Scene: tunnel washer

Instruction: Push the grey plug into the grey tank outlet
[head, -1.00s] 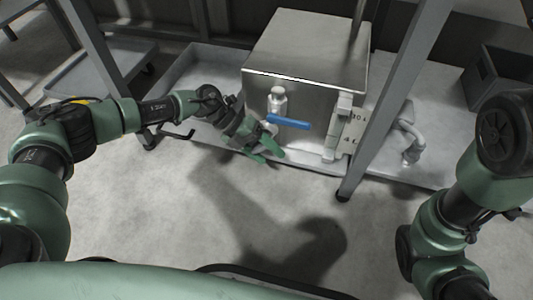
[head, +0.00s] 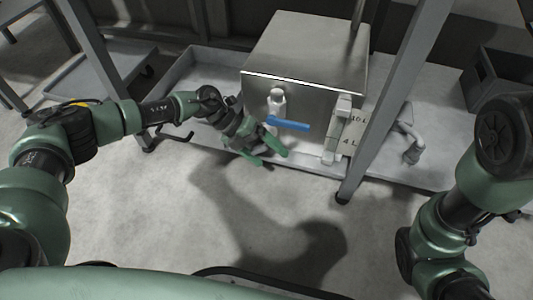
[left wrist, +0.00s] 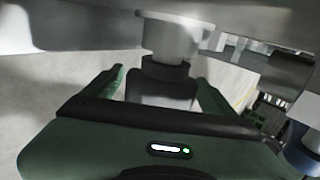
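The metal tank (head: 305,52) stands in the middle of the head view. My left gripper (head: 262,152) is just in front of and below the lever. My right gripper is out of view.
A shallow grey tray (head: 200,62) lies under the tank. A frame leg (head: 390,110) stands right of it, with a curved grey pipe (head: 408,140) beyond. A marked level gauge (head: 342,125) is on the tank's front right. The floor in front is clear.

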